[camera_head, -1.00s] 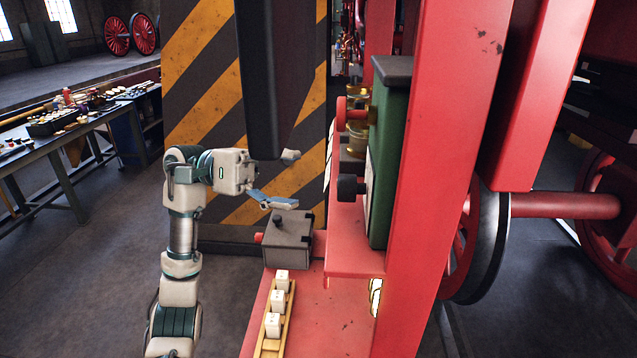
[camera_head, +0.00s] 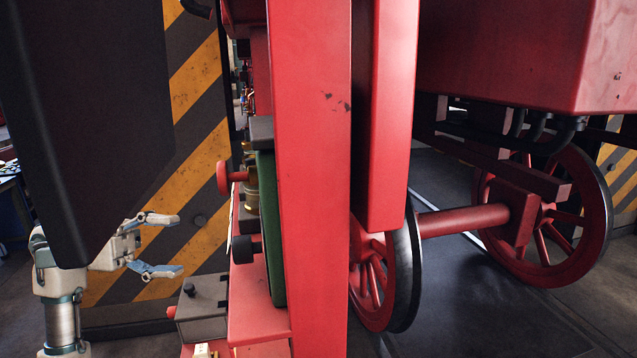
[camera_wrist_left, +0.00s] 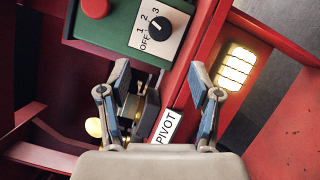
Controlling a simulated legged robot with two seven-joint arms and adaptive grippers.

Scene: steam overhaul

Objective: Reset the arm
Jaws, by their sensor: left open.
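My left arm comes in at the lower left of the head view. Its gripper (camera_head: 168,245) is open and empty, in front of the striped panel and above a small grey box. It touches nothing that I can see. In the left wrist view the open fingers (camera_wrist_left: 160,92) frame a white PIVOT label (camera_wrist_left: 168,127) and a dark metal fitting. Beyond them is a green control box (camera_wrist_left: 110,25) with a black rotary knob (camera_wrist_left: 160,27) on a plate marked OFF, 1, 2, 3. My right gripper does not show.
The grey box (camera_head: 205,303) with a red button sits on a red ledge. A red post (camera_head: 310,150) stands in the middle, beside the green box (camera_head: 271,225). Red wheels (camera_head: 560,220) on an axle are at the right. A lit lamp (camera_wrist_left: 237,67) shows in the wrist view.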

